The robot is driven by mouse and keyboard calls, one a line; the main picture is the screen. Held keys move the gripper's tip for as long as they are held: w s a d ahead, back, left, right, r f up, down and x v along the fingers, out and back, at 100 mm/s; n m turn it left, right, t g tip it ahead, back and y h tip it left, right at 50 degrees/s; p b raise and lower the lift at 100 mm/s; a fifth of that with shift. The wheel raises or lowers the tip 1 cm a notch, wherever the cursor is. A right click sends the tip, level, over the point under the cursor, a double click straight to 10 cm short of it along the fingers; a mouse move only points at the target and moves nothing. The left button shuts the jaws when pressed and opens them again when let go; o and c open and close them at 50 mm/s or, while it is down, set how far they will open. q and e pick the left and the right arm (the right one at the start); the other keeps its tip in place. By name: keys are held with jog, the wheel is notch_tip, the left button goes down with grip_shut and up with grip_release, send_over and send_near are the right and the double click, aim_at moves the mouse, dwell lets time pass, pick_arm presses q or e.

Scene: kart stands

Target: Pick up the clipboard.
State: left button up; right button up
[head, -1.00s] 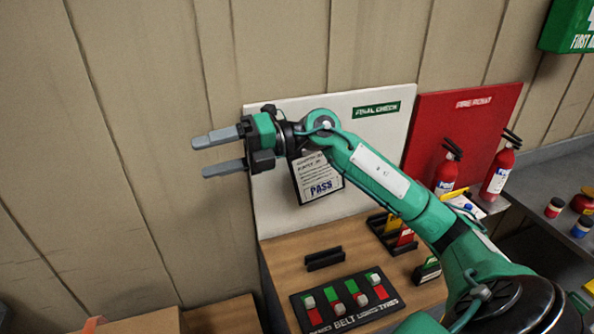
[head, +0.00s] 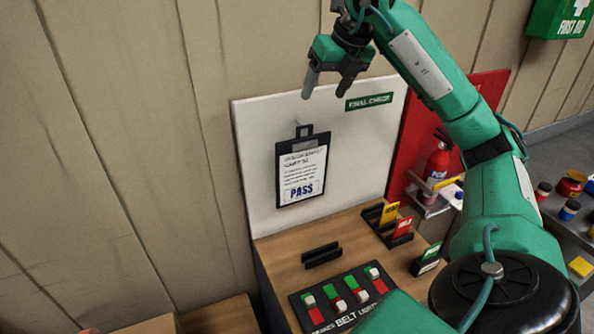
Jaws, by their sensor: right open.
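The clipboard (head: 302,172) is dark with a white sheet marked PASS. It hangs upright by its top clip on the white FINAL CHECK board (head: 258,190). My right gripper (head: 324,92) is above the clipboard and slightly to its right in the head view, with its two grey fingers pointing down. It is open and empty, apart from the clipboard. My left gripper is not in view.
Below the board, a wooden bench (head: 285,262) bears a black slotted holder (head: 322,255), a switch panel (head: 345,298) and a card rack (head: 388,224). A fire extinguisher (head: 436,165) stands right, by the red board (head: 488,88). The left wall side is clear.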

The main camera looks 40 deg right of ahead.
jog(key=p+x, duration=0.3)
jog(key=x, duration=0.8)
jog(key=shift+w+f+p, duration=0.15)
jog(key=shift+f+p, duration=0.1)
jog(key=shift+p, duration=0.05)
jog(key=c, duration=1.4)
jog(key=shift+r+b, duration=1.55)
jog(key=shift+r, duration=1.9)
jog(key=s+a+b, duration=0.1)
jog(key=s+b, duration=0.2)
jog(key=s, duration=0.3)
jog(key=shift+a+f, duration=0.25)
jog(key=shift+a, duration=0.15)
jog(key=s+a+b, duration=0.1)
jog(key=s, duration=0.3)
jog(key=s+a+b, duration=0.1)
jog(key=s+b, duration=0.1)
jog(key=s, duration=0.2)
jog(key=s+a+b, duration=0.1)
jog(key=s+a, duration=0.1)
jog(key=s, duration=0.3)
jog(key=shift+a+r+b, duration=0.1)
jog(key=shift+r+b, duration=0.2)
jog(key=shift+b, duration=0.05)
